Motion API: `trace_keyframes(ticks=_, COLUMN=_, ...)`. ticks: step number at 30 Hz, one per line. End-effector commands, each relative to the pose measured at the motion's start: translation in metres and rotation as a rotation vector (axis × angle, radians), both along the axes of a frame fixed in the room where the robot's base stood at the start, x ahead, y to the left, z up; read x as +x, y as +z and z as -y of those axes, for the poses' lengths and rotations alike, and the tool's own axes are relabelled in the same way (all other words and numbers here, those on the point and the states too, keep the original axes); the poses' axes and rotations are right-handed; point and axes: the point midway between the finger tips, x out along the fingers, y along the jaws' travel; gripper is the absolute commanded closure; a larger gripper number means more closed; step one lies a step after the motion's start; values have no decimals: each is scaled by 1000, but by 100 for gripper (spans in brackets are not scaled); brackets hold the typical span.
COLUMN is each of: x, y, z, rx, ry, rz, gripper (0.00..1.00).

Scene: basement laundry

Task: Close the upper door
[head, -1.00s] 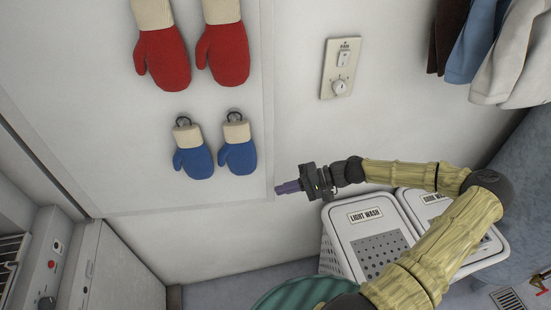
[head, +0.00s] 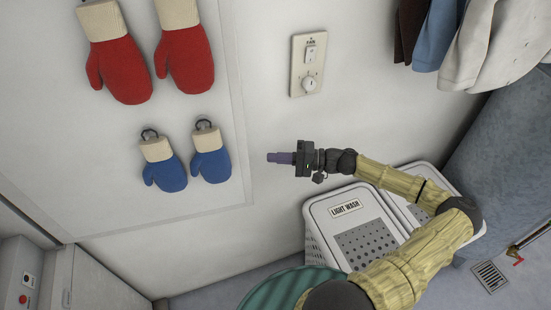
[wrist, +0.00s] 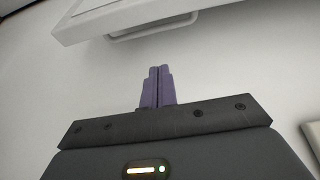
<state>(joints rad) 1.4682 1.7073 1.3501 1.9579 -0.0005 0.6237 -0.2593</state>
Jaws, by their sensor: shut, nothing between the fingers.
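My gripper (head: 269,158) is shut and empty, in front of the white wall, right of the blue mittens and above the laundry baskets. Its purple fingers also show pressed together in the wrist view (wrist: 157,72). In the wrist view, a white slab-like front (wrist: 105,14) with a bar handle (wrist: 155,29) lies beyond the fingertips, apart from them. It may be the upper door, but I cannot tell for sure. The head view shows no door that I can clearly make out as the upper one.
Red mittens (head: 121,68) and blue mittens (head: 164,172) hang on the left. A fan switch plate (head: 308,64) is above my gripper. A light wash basket (head: 320,215) stands below it. White machines (head: 85,280) are at lower left; clothes (head: 480,45) hang at upper right.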

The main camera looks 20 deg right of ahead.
Motion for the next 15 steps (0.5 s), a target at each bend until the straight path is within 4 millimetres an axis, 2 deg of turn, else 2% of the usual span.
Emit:
trace_keyframes(ticks=6, x=15, y=3, z=-35, rx=3, ry=6, rz=-1, gripper=100)
trace_keyframes(ticks=15, x=32, y=2, z=-70, rx=2, ry=3, rz=-1, gripper=100)
